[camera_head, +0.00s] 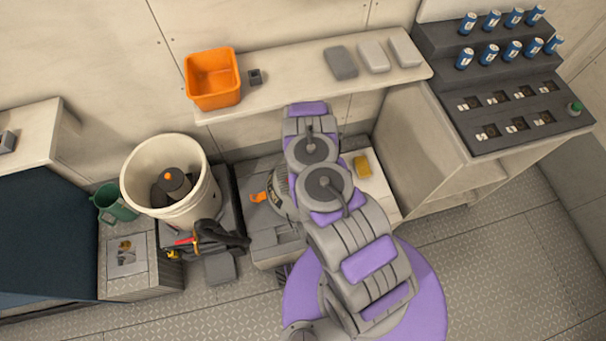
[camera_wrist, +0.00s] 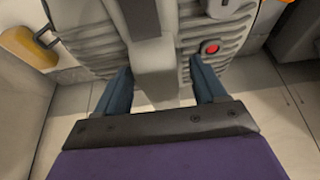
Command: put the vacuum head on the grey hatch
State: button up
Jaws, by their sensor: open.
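The vacuum head (camera_wrist: 90,42) is a grey ribbed body with a red button, an orange latch at its left and a raised grey handle bar. In the head view the vacuum head (camera_head: 281,196) shows beside my arm, which hides much of it. My gripper (camera_wrist: 160,88) is open, with a blue finger on each side of the handle bar; I cannot tell whether they touch it. A grey panel (camera_head: 272,243), apparently the grey hatch, lies just below the vacuum head in the head view. My arm hides part of it, and their contact is unclear.
A white bucket (camera_head: 141,192) with a dark, orange-topped part inside stands left. A tool bag (camera_head: 214,238) lies before it. A yellow sponge (camera_head: 362,166) lies on the pale surface at right. An orange bin (camera_head: 212,80) sits on the shelf (camera_head: 290,75) above.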

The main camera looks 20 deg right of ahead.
jog(key=shift+a, duration=0.1)
jog(key=p+v, duration=0.5)
jog(key=v, duration=0.7)
jog(key=w+a+r+g+y, duration=0.1)
jog(key=w+a+r, duration=0.1)
jog(key=a+r, duration=0.35)
jog(key=w+a+r+y, duration=0.1)
jog(key=a+r, duration=0.1)
jog(key=r, duration=0.7)
jog(key=s+a+r+n+g+y, duration=0.1)
jog(key=s+r, duration=0.1)
jog(key=r, duration=0.6)
jog(key=s+a+r+n+g, duration=0.1)
jog(key=s+a+r, duration=0.1)
jog(key=r, duration=0.6)
jog(key=s+d+r+g+h, duration=0.15)
jog(key=s+d+r, duration=0.25)
jog(key=s+r, duration=1.05)
jog(key=s+d+r+m+g, duration=0.1)
jog(key=s+r, duration=0.3)
jog(key=s, duration=0.4)
jog(key=s+d+r+m+h, duration=0.1)
jog(key=s+d+r, duration=0.3)
jog(key=s, duration=0.4)
jog(key=shift+d+r+g, duration=0.25)
jog(key=shift+r+g, duration=0.1)
jog(key=shift+r, duration=0.5)
